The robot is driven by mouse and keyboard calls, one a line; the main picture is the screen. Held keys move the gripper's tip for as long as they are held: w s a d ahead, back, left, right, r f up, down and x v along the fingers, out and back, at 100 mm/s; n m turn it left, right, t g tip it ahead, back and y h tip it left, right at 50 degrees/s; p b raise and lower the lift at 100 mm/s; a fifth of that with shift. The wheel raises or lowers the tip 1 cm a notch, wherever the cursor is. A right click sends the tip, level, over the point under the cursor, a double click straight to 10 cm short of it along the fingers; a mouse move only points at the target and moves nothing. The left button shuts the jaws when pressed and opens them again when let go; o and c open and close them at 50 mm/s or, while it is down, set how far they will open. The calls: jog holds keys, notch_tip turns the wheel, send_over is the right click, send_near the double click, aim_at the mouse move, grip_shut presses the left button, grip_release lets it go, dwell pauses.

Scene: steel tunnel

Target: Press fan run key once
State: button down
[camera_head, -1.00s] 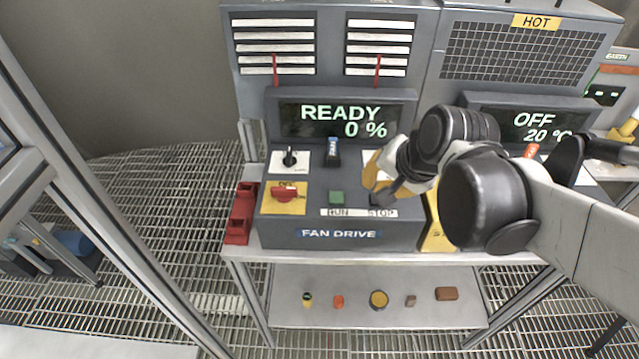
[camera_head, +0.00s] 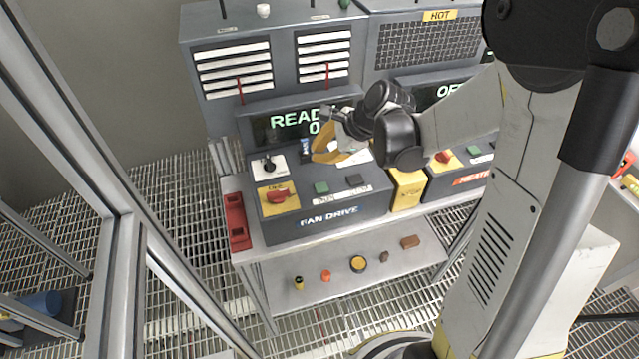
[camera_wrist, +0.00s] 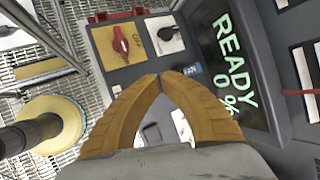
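The fan drive panel (camera_head: 328,217) stands on a shelf-topped bench. Its green run key (camera_head: 321,188) and dark stop key (camera_head: 355,180) sit side by side above a label strip, both uncovered in the head view. The display (camera_head: 275,128) reads READY, with the line below partly hidden by my wrist; the wrist view shows READY 0 % on the display (camera_wrist: 232,70). My gripper (camera_head: 318,158) is above the panel, behind the keys and before the display. In the wrist view my gripper (camera_wrist: 160,77) has its yellow fingertips together with nothing held. The green key cannot be made out there.
A red rotary switch (camera_head: 278,196) and a black knob (camera_head: 268,166) are left of the keys. A yellow box (camera_head: 407,188) stands between the fan panel and the heater panel (camera_head: 452,177). Several small parts lie on the lower shelf (camera_head: 345,285). A metal frame post (camera_head: 75,140) rises at left.

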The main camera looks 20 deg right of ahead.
aim_at(319, 185)
notch_tip(319, 185, down, 9)
jog(key=b, duration=0.7)
jog(key=shift+r, duration=0.1)
dwell(1.3)
jog(key=shift+f+b, duration=0.4)
jog(key=shift+b, duration=0.05)
jog(key=shift+f+b, duration=0.45)
dwell(0.5)
jog(key=shift+r, duration=0.15)
jog(key=shift+r+p, duration=0.6)
jog(key=shift+r, duration=0.15)
jog(key=shift+r, duration=0.1)
